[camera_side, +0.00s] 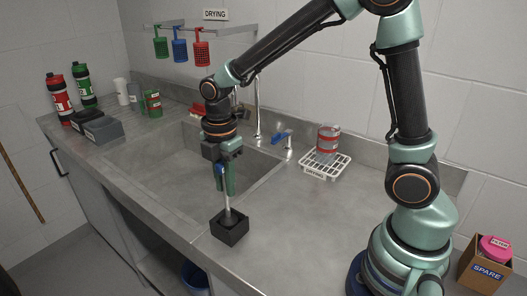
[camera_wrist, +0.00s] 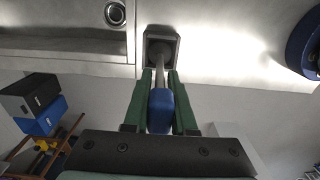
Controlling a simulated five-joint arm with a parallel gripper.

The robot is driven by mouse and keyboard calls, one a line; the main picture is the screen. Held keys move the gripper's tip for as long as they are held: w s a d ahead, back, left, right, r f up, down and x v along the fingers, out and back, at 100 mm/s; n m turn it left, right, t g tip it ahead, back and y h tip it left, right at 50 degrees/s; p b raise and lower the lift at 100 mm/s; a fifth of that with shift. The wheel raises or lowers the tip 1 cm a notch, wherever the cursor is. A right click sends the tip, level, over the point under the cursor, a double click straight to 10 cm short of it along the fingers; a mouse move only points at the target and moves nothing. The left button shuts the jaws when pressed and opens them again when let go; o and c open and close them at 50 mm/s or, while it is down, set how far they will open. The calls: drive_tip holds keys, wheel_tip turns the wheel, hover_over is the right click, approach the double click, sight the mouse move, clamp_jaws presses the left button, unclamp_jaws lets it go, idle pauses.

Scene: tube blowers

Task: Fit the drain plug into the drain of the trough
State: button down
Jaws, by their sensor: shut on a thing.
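My gripper (camera_side: 226,190) points down over the counter's front strip, its green fingers shut on the blue grip of what looks like the drain plug. In the wrist view the blue grip (camera_wrist: 160,112) lies between my fingers (camera_wrist: 160,74), and a grey stem runs from it to a square black holder. In the side view the stem (camera_side: 227,212) stands nearly upright with its lower end in the black holder (camera_side: 231,232); the holder hides that end. The trough (camera_side: 150,165) is behind and left of the holder. Its round drain (camera_wrist: 115,14) shows in the wrist view.
A tap (camera_side: 257,110) and a blue lever (camera_side: 282,136) stand behind the trough. Bottles and dark boxes (camera_side: 103,130) fill the left end. The counter right of the holder is clear.

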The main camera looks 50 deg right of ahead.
drive_tip(key=shift+r, duration=0.1)
wheel_tip(320, 180, up, 18)
drive_tip(key=w+d+f+m, duration=0.2)
drive_tip(key=w+f, duration=0.5)
drive_tip(key=f, duration=0.1)
drive_tip(key=w+d+f+m, duration=0.2)
drive_tip(key=w+d+f, duration=0.1)
drive_tip(key=w+f, duration=0.45)
wheel_tip(320, 180, down, 20)
drive_tip(key=shift+s+f, duration=0.15)
drive_tip(key=shift+s, duration=0.1)
drive_tip(key=shift+f, duration=0.1)
drive_tip(key=c, duration=0.7)
unclamp_jaws()
drive_tip(key=shift+c, duration=0.2)
